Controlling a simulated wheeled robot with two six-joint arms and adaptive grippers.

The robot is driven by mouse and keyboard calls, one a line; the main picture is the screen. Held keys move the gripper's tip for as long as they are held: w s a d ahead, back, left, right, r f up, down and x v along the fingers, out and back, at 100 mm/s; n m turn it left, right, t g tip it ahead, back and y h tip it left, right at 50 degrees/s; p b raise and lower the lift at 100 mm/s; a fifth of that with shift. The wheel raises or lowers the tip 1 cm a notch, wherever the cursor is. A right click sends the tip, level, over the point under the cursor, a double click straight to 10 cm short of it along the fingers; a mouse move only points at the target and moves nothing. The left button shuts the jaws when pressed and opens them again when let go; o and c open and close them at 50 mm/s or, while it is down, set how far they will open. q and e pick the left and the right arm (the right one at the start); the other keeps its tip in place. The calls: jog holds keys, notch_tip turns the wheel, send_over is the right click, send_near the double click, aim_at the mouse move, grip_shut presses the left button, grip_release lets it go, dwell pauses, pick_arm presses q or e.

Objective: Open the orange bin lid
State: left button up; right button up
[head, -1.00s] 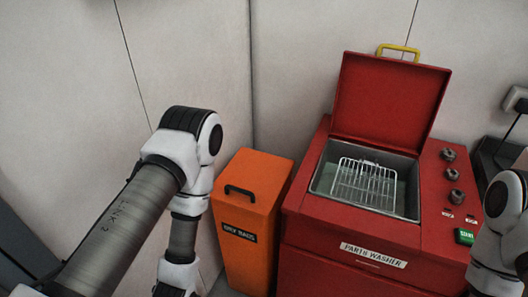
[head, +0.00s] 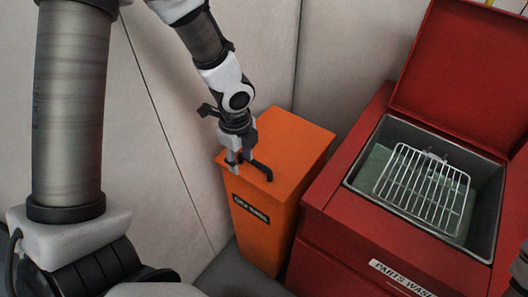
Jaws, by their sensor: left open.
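The orange bin (head: 262,226) stands in the corner by the wall, with a dark label on its front. Its orange lid (head: 296,142) is shut and flat on top. A black bar handle (head: 257,168) sits near the lid's front edge. My left gripper (head: 235,165) points down at the handle's left end, with its fingers spread. It covers part of the handle, and I cannot tell whether it touches it. My right gripper does not show.
A red parts washer (head: 338,228) stands just right of the bin, its lid (head: 462,75) raised and a wire basket (head: 425,190) inside its basin. Pale wall panels (head: 170,130) stand close behind and left of the bin.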

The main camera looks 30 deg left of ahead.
pick_arm(q)
notch_tip(320, 180, up, 4)
jog(key=w+t+b, duration=0.1)
jog(key=w+t, duration=0.1)
jog(key=f+b, duration=0.1)
jog(key=f, duration=0.1)
jog(key=w+f+b, duration=0.1)
jog(key=f, duration=0.2)
jog(key=w+f+b, duration=0.1)
jog(key=f, duration=0.1)
jog(key=shift+f, duration=0.15)
jog(key=shift+s, duration=0.1)
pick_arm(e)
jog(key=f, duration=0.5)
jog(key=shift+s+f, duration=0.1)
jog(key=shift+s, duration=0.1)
pick_arm(q)
grip_shut()
